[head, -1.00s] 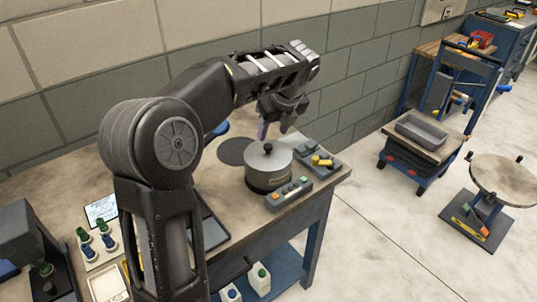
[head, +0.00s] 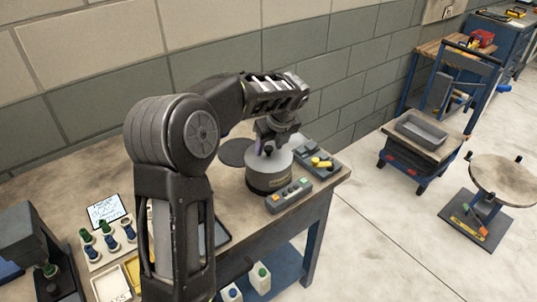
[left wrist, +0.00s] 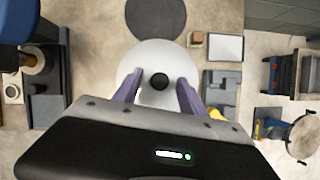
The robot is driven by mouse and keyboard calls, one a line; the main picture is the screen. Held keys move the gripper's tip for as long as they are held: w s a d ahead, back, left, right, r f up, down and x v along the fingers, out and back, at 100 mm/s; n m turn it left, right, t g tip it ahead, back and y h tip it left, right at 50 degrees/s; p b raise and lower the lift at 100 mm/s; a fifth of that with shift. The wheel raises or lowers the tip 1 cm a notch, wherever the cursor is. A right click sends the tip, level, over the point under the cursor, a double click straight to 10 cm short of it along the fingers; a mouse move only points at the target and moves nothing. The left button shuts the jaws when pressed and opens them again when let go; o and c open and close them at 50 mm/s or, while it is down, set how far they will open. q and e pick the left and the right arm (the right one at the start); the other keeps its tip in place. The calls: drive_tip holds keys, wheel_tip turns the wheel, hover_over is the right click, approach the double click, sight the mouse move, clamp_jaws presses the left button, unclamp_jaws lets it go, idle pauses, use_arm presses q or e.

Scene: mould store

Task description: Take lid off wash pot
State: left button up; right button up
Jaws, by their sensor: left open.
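The wash pot (head: 268,183) stands on the workbench near its far right part, a grey pot with a dark base. Its pale lid (left wrist: 152,60) is on it, with a round black knob (left wrist: 159,81) at the centre. My left gripper (head: 266,150) is over the pot from above and hides part of the lid in the head view. In the left wrist view its two purple fingers (left wrist: 159,90) are open, one on each side of the knob and apart from it. My right gripper is not in view.
A dark round mat (head: 235,152) lies bare behind the pot. A button box (head: 289,196) sits close in front of it, and a grey tray with yellow parts (head: 318,163) to its right. Bottles in a rack (head: 108,242) stand at the left.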

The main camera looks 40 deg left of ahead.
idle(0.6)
use_arm(q)
clamp_jaws()
idle(0.3)
